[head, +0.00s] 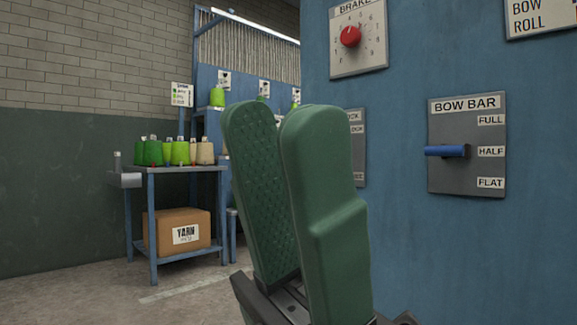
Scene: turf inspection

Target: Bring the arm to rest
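My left gripper (280,118) stands upright in the middle of the head view, close to the camera. It has two thick green fingers. The ridged inner pad of the left finger shows, so the fingers are apart, and I see nothing held between them. The gripper is left of the blue panel's bow bar plate (440,180) and apart from the blue lever (447,151), which points at HALF. The dark gripper base shows at the bottom edge. My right gripper is not in view.
A blue machine panel (400,260) fills the right side, with a red brake knob (351,36). A grey plate behind my gripper is partly hidden. At left, a blue table (168,171) carries yarn cones, with a yarn box (180,222) below. Floor in front is clear.

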